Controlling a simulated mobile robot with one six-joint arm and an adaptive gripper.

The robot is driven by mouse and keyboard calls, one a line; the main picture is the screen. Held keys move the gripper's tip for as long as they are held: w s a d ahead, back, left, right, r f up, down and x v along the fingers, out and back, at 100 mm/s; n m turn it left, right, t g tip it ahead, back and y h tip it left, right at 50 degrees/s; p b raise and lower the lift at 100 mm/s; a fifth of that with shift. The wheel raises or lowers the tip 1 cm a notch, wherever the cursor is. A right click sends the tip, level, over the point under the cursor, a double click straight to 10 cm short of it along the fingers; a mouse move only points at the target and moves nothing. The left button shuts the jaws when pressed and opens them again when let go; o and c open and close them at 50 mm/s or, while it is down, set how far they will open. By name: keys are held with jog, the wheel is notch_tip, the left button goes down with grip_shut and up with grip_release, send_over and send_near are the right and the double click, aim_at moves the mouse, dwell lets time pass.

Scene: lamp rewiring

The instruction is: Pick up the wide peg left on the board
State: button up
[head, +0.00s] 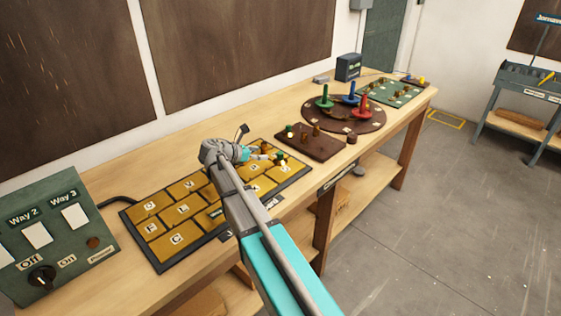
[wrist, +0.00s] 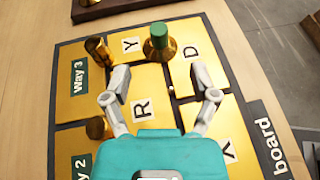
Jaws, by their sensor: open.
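The board, gold lettered tiles in a dark frame, lies on the bench in the head view (head: 138,237) and fills much of the wrist view (wrist: 70,107). A brass peg with a green top (wrist: 160,43) stands between tiles Y and D, ahead of my gripper (wrist: 162,86). A plain brass peg (wrist: 97,48) stands left of Y, and another (wrist: 96,127) is partly hidden by the left finger. Of these, the green-topped peg looks widest. My gripper is open, fingers apart with nothing between them; in the head view my gripper (head: 264,154) is over the board's far end.
A brown peg board (head: 318,150) lies beyond the board. Past it are a round brown plate with green, blue and red pegs (head: 362,103) and a green board (head: 388,92). A green switch panel (head: 60,245) stands at the left.

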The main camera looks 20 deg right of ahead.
aim_at(278, 153)
jog(key=shift+b+x, duration=0.65)
jog(key=shift+x, duration=1.75)
jog(key=b+x, duration=0.2)
jog(key=x, duration=0.2)
jog(key=shift+w+d+f, duration=0.1)
jog(key=shift+w+f, duration=0.05)
jog(key=shift+f, duration=0.05)
jog(key=shift+d+f, duration=0.1)
jog(key=shift+d, duration=0.3)
grip_shut()
